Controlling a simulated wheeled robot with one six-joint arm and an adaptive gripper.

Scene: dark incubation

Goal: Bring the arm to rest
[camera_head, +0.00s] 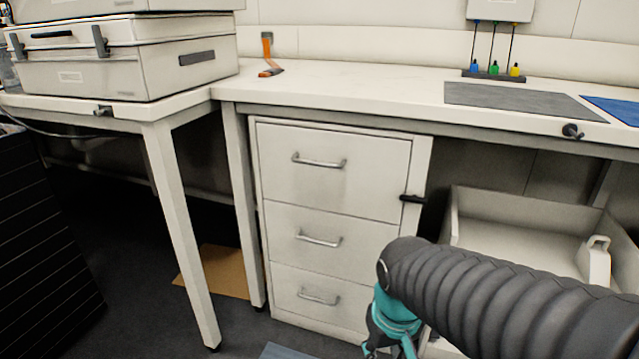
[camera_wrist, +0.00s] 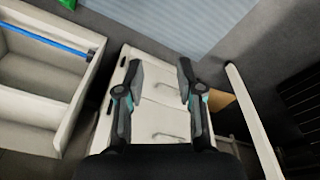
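My arm, in a ribbed black sleeve (camera_head: 500,290), reaches in from the lower right in the head view. Below its end hangs the teal and black part of my gripper (camera_head: 392,325); its fingertips are cut off or hard to see there. In the wrist view my gripper (camera_wrist: 158,72) has its two dark fingers well apart, with nothing between them. Behind them is the white drawer cabinet (camera_wrist: 160,112), which shows in the head view (camera_head: 335,180) with its three drawers shut.
A white bench (camera_head: 350,82) spans the back, with a grey mat (camera_head: 520,100) and an orange tool (camera_head: 270,70). White cases (camera_head: 125,75) stand at left. A white open bin (camera_head: 520,220) is right of the cabinet. Dark floor lies in front, with a brown board (camera_head: 222,272).

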